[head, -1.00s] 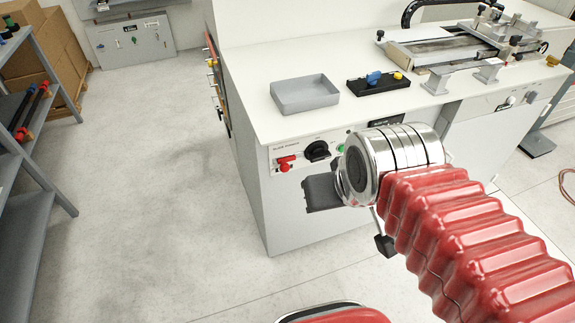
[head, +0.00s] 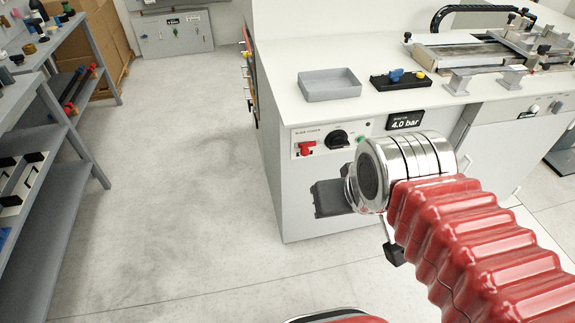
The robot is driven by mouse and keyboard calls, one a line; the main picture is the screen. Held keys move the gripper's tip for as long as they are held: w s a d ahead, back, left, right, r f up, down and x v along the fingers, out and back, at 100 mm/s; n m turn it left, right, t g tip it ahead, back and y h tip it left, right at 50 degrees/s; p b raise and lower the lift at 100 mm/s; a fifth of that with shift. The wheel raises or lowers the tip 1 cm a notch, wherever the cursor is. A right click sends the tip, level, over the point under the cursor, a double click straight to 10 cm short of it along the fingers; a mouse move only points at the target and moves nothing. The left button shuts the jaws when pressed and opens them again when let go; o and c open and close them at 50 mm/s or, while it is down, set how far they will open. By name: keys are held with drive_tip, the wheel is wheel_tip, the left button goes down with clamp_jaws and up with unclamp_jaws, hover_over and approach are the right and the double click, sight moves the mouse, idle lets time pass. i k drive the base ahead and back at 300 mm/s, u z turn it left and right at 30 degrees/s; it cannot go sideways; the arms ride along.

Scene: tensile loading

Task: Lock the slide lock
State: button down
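No part is clearly readable as the slide lock. The front panel (head: 333,138) of the white bench carries a red knob or lever (head: 307,149), a round black knob (head: 336,139) and a green button (head: 363,141); its small lettering is too blurred to read surely. On the bench top, a black block (head: 403,82) carries a blue lever (head: 396,75) and a yellow knob. My arm, with a red bellows sleeve and chrome wrist, reaches in from the lower right. Dark parts of my gripper show beyond the wrist, in front of the bench's face below the panel; its fingertips are not clearly visible.
A grey tray (head: 330,86) and a metal slide fixture (head: 480,55) stand on the bench. A display (head: 404,120) reads 4.0 bar. A grey shelf unit (head: 62,140) with parts stands at left. The floor (head: 180,190) between shelf and bench is clear.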

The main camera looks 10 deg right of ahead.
sight(304, 151)
drive_tip(key=u, duration=0.5)
drive_tip(key=k, duration=1.05)
drive_tip(key=u, duration=0.15)
drive_tip(key=i, duration=1.25)
drive_tip(key=u, duration=0.55)
drive_tip(key=i, duration=0.55)
drive_tip(key=u, duration=0.4)
